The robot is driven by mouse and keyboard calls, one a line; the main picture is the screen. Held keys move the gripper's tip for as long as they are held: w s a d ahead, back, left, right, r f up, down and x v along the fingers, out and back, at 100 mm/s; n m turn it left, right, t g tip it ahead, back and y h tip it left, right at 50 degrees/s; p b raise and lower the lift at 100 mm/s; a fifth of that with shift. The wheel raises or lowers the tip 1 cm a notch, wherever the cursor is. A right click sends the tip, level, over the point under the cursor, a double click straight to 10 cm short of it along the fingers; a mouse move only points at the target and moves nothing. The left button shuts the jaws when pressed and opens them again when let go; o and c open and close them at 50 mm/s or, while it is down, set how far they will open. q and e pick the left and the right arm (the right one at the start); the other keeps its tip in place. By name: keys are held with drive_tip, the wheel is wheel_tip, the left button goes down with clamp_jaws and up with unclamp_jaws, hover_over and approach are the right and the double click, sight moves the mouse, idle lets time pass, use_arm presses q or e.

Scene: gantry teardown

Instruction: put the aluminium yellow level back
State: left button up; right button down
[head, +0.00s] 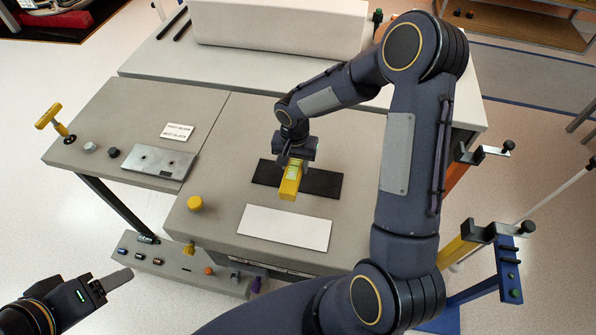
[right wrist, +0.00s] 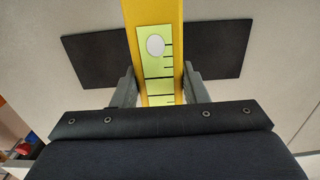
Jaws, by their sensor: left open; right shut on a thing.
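The yellow level (head: 290,184) is in my right gripper (head: 294,162), over a black mat (head: 322,183) on the grey table. In the right wrist view the level (right wrist: 172,14) runs away between the two fingers (right wrist: 160,88), its green-yellow vial face with black marks toward the camera. The black mat (right wrist: 92,52) shows on both sides of the level in that view. I cannot tell whether the level touches the mat. My left gripper (head: 122,279) is at the lower left, empty and away from the table top; one finger shows clearly.
A white plate (head: 285,228) lies in front of the mat, with a yellow knob (head: 195,203) to its left. A metal plate (head: 158,162) and a small label card (head: 177,131) lie on the left table part. A box with knobs (head: 180,264) is at the table's front.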

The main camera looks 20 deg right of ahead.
sight(298, 171)
drive_tip(key=shift+w+d+f, duration=0.1)
drive_tip(key=shift+d+f, duration=0.2)
drive_tip(key=shift+f, duration=0.05)
drive_tip(key=f, duration=0.1)
drive_tip(key=f+b, duration=0.2)
drive_tip(key=shift+d+f, duration=0.25)
drive_tip(key=shift+f, duration=0.05)
drive_tip(key=shift+f, duration=0.15)
drive_tip(key=c, duration=0.8)
unclamp_jaws()
drive_tip(key=shift+c, duration=0.2)
